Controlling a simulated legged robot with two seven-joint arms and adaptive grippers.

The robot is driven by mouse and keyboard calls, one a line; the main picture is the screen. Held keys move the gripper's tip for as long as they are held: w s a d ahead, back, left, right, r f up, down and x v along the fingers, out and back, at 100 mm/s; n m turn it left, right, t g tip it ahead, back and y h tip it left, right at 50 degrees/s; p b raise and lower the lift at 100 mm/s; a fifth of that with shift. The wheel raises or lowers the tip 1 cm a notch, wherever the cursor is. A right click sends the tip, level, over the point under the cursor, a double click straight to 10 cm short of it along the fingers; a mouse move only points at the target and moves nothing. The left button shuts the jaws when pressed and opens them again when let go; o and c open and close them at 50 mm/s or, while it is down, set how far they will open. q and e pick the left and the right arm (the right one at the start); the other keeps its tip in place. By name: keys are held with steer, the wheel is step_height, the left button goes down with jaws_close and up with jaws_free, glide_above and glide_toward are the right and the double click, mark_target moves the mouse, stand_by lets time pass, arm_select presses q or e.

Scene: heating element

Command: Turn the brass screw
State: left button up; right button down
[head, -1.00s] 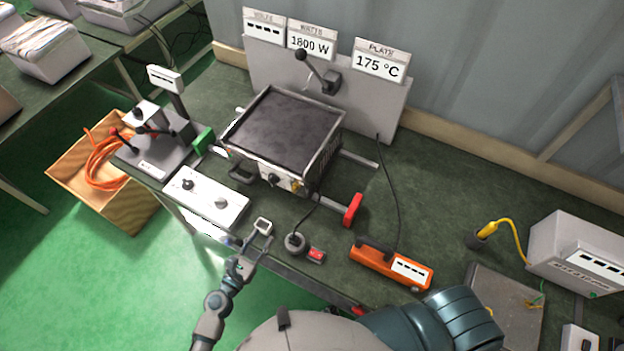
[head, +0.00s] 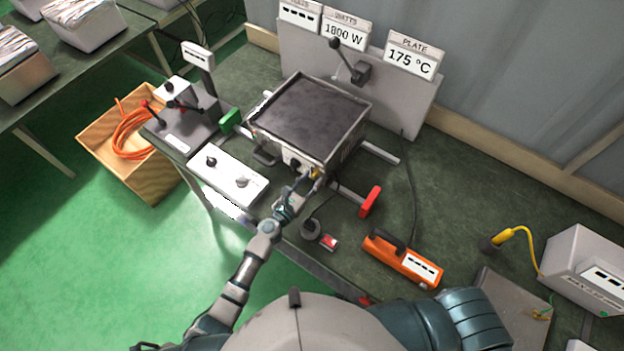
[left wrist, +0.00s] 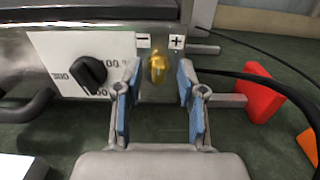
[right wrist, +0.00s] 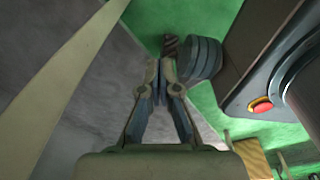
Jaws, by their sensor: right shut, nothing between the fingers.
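The brass screw (left wrist: 157,68) sits on the front panel of the hot plate unit, between the "-" and "+" marks, in the left wrist view. My left gripper (left wrist: 157,100) is open, with one blue-padded finger on each side of the screw; whether the pads touch it I cannot tell. In the head view my left gripper (head: 293,197) reaches the front of the hot plate (head: 308,118) and mostly hides the screw. My right gripper (right wrist: 162,85) is shut and empty in the right wrist view, away from the unit.
A black dial (left wrist: 88,73) is left of the screw on the panel. A red block (head: 370,201) ends a rail at the right, and an orange meter (head: 402,260) lies nearer. A white switch box (head: 228,178) is to the left. A black cable runs beside the unit.

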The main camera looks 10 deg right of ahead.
arm_select(q)
steer(key=shift+w+a, duration=0.15)
steer(key=shift+w, duration=0.05)
steer(key=c, duration=0.4)
jaws_close()
steer(key=shift+s+d, duration=0.1)
steer(key=shift+d, duration=0.1)
arm_select(e)
steer(key=shift+a, duration=0.55)
